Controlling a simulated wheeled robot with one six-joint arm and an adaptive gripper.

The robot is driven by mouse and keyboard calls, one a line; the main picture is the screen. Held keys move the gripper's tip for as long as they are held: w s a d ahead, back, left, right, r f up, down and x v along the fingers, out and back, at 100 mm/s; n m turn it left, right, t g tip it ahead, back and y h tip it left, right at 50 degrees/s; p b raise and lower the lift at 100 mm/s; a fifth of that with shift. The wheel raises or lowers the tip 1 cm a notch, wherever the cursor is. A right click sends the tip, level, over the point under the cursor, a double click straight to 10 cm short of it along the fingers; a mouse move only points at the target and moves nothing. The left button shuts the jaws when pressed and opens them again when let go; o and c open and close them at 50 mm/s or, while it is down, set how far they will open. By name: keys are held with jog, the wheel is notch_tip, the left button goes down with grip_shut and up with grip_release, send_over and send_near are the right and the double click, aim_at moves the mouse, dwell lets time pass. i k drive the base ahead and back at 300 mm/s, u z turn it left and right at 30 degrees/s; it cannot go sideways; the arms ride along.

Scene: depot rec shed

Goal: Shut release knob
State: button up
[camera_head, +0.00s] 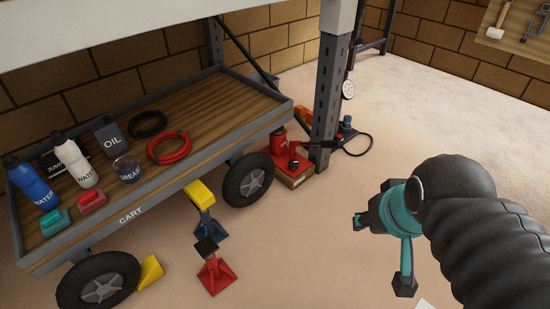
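A red bottle jack (279,142) stands on a red-and-wood base beside the dark post, behind the cart's right wheel. It has a smaller red part at its right side. My gripper (381,253), black and teal, is at the right, in front of and apart from the jack. Its fingers look spread and empty, though my arm partly hides them.
A cart (132,216) at left carries bottles, cans, and black and red coils. The post (329,100) stands right of the jack. A gauge (348,89) and hose (360,151) lie beyond. Centre-right floor is clear.

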aim_at(293, 164)
jog(key=u, duration=0.1)
jog(key=i, duration=1.2)
jog(key=z, duration=0.3)
